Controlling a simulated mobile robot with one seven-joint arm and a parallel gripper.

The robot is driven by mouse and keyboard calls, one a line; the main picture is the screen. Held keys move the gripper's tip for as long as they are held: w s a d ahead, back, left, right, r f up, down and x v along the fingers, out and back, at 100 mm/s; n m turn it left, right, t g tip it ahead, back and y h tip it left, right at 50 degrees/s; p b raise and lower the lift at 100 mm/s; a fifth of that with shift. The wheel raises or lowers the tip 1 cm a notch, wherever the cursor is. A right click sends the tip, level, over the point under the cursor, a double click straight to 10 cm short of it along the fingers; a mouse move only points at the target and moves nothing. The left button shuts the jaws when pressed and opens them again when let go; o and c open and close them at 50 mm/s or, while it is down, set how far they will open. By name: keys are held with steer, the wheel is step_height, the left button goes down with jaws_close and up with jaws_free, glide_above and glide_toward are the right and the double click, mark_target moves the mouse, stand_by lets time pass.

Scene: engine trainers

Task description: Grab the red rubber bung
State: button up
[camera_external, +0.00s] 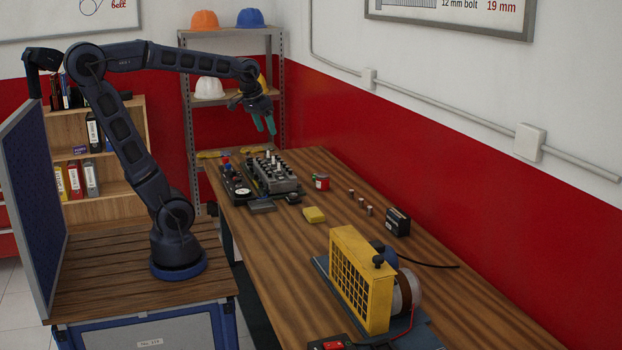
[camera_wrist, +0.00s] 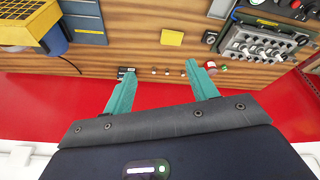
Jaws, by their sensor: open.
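I cannot single out the red rubber bung with certainty. One small red piece (camera_external: 226,162) sits at the far left end of the bench, by the dark equipment. A red can-like item with a pale label (camera_external: 320,182) stands right of the engine trainer; it also shows in the wrist view (camera_wrist: 211,66), just right of the right fingertip. My gripper (camera_external: 264,125) is raised above the far end of the bench, its teal fingers pointing down. In the wrist view my gripper (camera_wrist: 160,68) is open, with nothing held between the fingers.
The dark engine trainer (camera_external: 272,172) stands on the wooden bench (camera_external: 290,240). A yellow-grilled machine (camera_external: 360,280) stands at the near end. The red wall (camera_external: 430,150) borders the bench.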

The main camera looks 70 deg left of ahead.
steer(key=w+a+r+n+g, duration=0.1)
steer(key=w+a+n, duration=0.2)
steer(key=w+a, duration=0.6)
steer(key=w+a+f+n, duration=0.1)
steer(key=w+a+n, duration=0.2)
steer(key=a, duration=0.7)
steer(key=w+a+f+n, duration=0.1)
steer(key=w+a+n, duration=0.1)
steer(key=a, duration=0.9)
steer(key=n+g, duration=0.3)
steer(key=n, duration=0.7)
glide_above(226, 158)
steer(key=a, duration=0.1)
steer(key=shift+h, duration=0.3)
steer(key=f, duration=3)
steer(key=shift+s+a+f, duration=0.2)
steer(key=shift+s, duration=0.05)
steer(key=shift+w+d+f, duration=0.1)
steer(key=shift+d+f, duration=0.05)
steer(key=shift+f, duration=1.2)
steer(key=shift+w+d+f, duration=0.1)
steer(key=shift+d+f, duration=0.05)
steer(key=shift+f, duration=1.2)
steer(key=c, duration=1.1)
